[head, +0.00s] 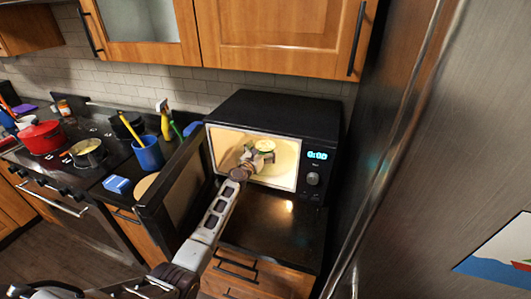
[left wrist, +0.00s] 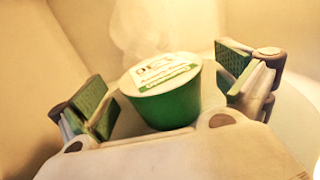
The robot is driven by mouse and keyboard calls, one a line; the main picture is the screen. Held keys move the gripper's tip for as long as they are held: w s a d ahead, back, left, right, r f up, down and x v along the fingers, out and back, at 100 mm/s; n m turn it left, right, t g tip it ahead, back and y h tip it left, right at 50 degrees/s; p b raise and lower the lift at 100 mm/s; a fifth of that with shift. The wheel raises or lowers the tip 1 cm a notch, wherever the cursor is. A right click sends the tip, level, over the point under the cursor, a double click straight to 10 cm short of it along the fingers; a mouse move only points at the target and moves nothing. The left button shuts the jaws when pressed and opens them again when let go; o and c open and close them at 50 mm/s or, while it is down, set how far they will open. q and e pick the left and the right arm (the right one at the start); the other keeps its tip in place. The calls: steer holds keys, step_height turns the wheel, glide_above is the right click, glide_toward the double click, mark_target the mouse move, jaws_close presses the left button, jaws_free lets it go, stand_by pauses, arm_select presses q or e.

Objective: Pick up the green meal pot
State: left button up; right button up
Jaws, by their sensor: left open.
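The green meal pot (head: 265,146) stands inside the open, lit microwave (head: 290,107). In the left wrist view the pot (left wrist: 168,97) is a green cup with a white printed lid, upright between my spread fingers. My left gripper (head: 258,156) is inside the microwave, open around the pot. A gap shows on each side, wider at the right finger, and neither green finger pad touches the pot. The pot's lower front is partly hidden by the gripper body. My right gripper is in neither view.
The microwave door (head: 172,190) is swung open to the left, close beside my left arm. A blue cup (head: 148,154), a blue box (head: 118,185) and a red pot (head: 41,138) stand left of it. A fridge (head: 440,180) fills the right. The counter (head: 270,225) before the microwave is clear.

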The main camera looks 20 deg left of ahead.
mark_target(263, 147)
arm_select(q)
steer(key=shift+w+d+b, duration=0.2)
steer(key=shift+w+b, duration=0.2)
steer(key=shift+w, duration=0.65)
steer(key=shift+c, duration=0.4)
steer(key=c, duration=1.2)
steer(key=shift+o, duration=0.2)
steer(key=shift+r, duration=0.2)
steer(key=shift+r+p, duration=1.65)
steer(key=shift+r, duration=0.15)
steer(key=shift+s+f, duration=0.15)
steer(key=shift+s, duration=0.25)
steer(key=shift+s+a+p, duration=0.2)
steer(key=shift+s+p, duration=0.25)
steer(key=shift+s, duration=0.25)
steer(key=s+a+p, duration=0.2)
steer(key=s, duration=1.3)
steer(key=shift+s+a, duration=0.25)
steer(key=shift+a, duration=0.05)
